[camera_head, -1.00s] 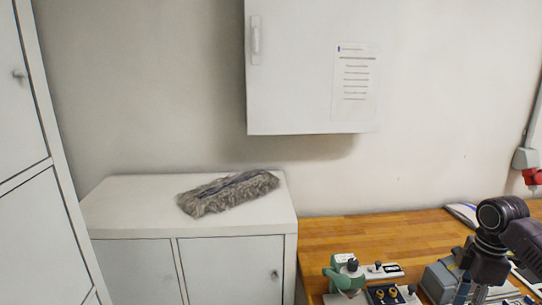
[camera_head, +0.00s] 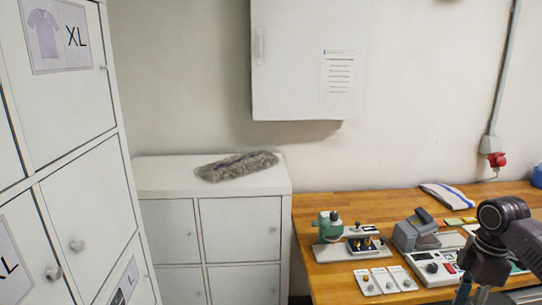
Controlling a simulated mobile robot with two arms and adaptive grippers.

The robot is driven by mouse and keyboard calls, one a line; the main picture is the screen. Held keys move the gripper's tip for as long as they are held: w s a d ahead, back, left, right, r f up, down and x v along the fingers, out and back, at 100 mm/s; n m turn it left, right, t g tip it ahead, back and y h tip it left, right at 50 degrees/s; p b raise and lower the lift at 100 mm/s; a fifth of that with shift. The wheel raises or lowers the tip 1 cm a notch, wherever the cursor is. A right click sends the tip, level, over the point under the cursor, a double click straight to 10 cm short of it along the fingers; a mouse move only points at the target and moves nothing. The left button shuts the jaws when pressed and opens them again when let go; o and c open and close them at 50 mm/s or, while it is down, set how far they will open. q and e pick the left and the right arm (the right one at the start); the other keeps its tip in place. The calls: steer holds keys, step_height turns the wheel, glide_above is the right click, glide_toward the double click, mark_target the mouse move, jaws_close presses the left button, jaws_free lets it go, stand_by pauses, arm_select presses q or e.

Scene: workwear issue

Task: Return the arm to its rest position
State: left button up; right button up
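My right arm (camera_head: 505,235) comes in at the lower right edge, dark and folded, over the right part of the wooden workbench. Its gripper is low at the frame's bottom edge, mostly cut off, and I cannot make out its fingers. My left arm and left gripper do not show.
Tall white lockers (camera_head: 95,190) with an XL label stand close on the left. A low white cabinet (camera_head: 212,182) holds a grey fluffy mop pad (camera_head: 237,166). The workbench (camera_head: 300,222) carries a green device (camera_head: 328,227), a grey device (camera_head: 412,230) and small cards. A white wall cabinet (camera_head: 298,75) hangs above.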

step_height(320, 180, down, 22)
steer(key=w+a+m+t+b, duration=0.1)
steer(key=w+a+m+b, duration=0.1)
steer(key=w+a+m, duration=0.15)
steer(key=s+a+f+m+b, duration=0.15)
steer(key=s+f, duration=0.35)
steer(key=f, duration=0.6)
steer(key=s+a+f+m+b, duration=0.1)
steer(key=s+a+f+m, duration=0.3)
steer(key=f, duration=0.8)
arm_select(q)
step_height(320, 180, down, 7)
steer(key=b, duration=0.2)
steer(key=shift+b, duration=0.4)
arm_select(e)
steer(key=s+a+f+m, duration=0.1)
steer(key=s+a+f, duration=0.3)
steer(key=s, duration=0.9)
steer(key=s+a+f+m, duration=0.1)
steer(key=s+a+f, duration=0.3)
steer(key=s+f, duration=0.6)
steer(key=s+a+f+m, duration=0.1)
steer(key=s+a+f, duration=0.3)
steer(key=s, duration=1.3)
step_height(320, 180, down, 4)
steer(key=shift+s+a+f, duration=0.1)
steer(key=shift+s+a, duration=0.15)
steer(key=shift+a, duration=0.15)
